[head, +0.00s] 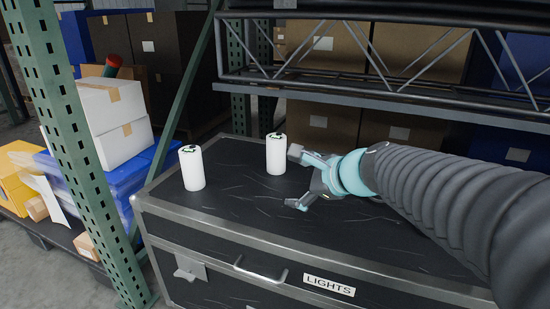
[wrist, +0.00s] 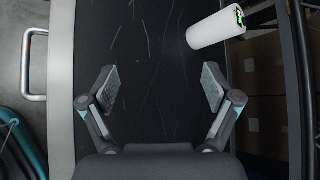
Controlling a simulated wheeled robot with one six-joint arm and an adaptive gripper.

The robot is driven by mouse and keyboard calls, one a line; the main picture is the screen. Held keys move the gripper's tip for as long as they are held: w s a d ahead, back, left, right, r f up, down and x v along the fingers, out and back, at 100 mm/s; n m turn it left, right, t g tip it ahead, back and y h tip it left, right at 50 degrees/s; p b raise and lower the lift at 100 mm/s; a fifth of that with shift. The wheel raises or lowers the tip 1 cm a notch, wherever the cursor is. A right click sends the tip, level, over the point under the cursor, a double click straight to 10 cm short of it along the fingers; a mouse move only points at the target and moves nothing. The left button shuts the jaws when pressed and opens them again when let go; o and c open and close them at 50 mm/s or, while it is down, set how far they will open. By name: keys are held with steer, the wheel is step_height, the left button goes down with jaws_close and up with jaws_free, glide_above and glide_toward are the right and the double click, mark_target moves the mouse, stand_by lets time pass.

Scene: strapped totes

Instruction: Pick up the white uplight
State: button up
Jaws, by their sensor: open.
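Two white uplights, short white cylinders with a dark and green detail on top, stand upright on a black flight case (head: 235,222). The left uplight (head: 192,168) is nearer the case's left end. The other uplight (head: 276,154) is farther back, close to my gripper (head: 292,178). My gripper is open and empty above the case top, to the right of both. In the wrist view one uplight (wrist: 216,30) shows at the upper right, beyond and outside the open fingers (wrist: 160,90). Nothing is between the fingers. I cannot tell which of the two uplights that is.
A green perforated rack post (head: 65,130) and a diagonal brace stand left of the case. A metal truss (head: 350,55) spans behind and above it. White boxes (head: 115,120) stand on the left. The case's front handle (head: 260,272) sticks out. The front case top is clear.

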mark_target(276, 156)
steer(key=w+m+t, duration=0.1)
steer(key=w+m, duration=0.2)
steer(key=w+d+m+b, duration=0.1)
steer(key=w+m, duration=0.3)
steer(key=w+f+m+t, duration=0.1)
steer(key=w+m, duration=0.2)
steer(key=w, duration=0.1)
steer(key=shift+d+m+t, duration=0.25)
steer(key=shift+m+t, duration=0.05)
steer(key=b+x, duration=0.1)
steer(key=x, duration=0.6)
steer(key=shift+w+a+f+b, duration=0.1)
steer(key=shift+w+f+b, duration=0.1)
steer(key=shift+w+b, duration=0.15)
steer(key=shift+x, duration=3)
steer(key=shift+r, duration=0.25)
jaws_close()
